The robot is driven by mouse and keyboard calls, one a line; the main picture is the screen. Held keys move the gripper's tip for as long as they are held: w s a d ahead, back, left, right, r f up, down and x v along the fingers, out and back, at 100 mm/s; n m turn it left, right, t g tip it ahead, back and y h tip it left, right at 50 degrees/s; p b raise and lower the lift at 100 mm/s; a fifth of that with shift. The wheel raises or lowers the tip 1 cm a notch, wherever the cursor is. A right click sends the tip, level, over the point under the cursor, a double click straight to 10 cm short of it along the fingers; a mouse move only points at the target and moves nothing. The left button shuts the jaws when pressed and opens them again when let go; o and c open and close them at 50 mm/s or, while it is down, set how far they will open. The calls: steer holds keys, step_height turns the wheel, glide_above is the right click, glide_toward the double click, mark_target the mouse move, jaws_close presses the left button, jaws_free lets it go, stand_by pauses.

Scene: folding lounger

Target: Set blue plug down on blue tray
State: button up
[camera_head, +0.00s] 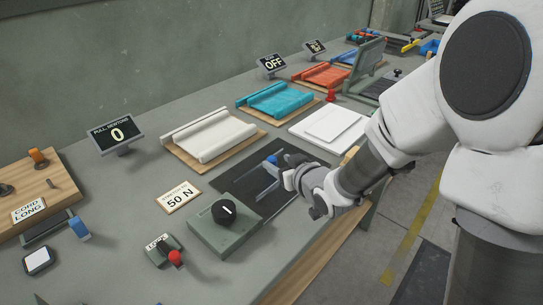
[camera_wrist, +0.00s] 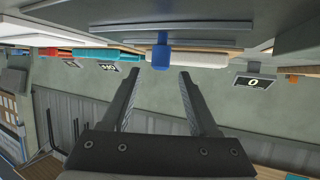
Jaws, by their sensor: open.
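The blue plug (camera_head: 272,159) is a small blue piece at the dark mat in the middle of the bench. In the wrist view the blue plug (camera_wrist: 161,56) is centred just beyond my fingertips, apart from both fingers. My gripper (camera_head: 266,180) is open, low over the mat and beside the plug; its two fingers also show spread in the wrist view (camera_wrist: 160,72), with nothing between them. A blue piece (camera_head: 429,47) at the far right end of the bench may be the blue tray, but it is partly cut off by my arm and too small to tell.
A green box with a black knob (camera_head: 226,211) stands close in front of my gripper. White (camera_head: 212,137), teal (camera_head: 277,100) and orange (camera_head: 325,76) rolled loungers line the back. White slabs (camera_head: 328,124) lie right of the mat. Another blue piece (camera_head: 79,228) is at left.

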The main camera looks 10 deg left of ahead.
steer(key=shift+v, duration=2.1)
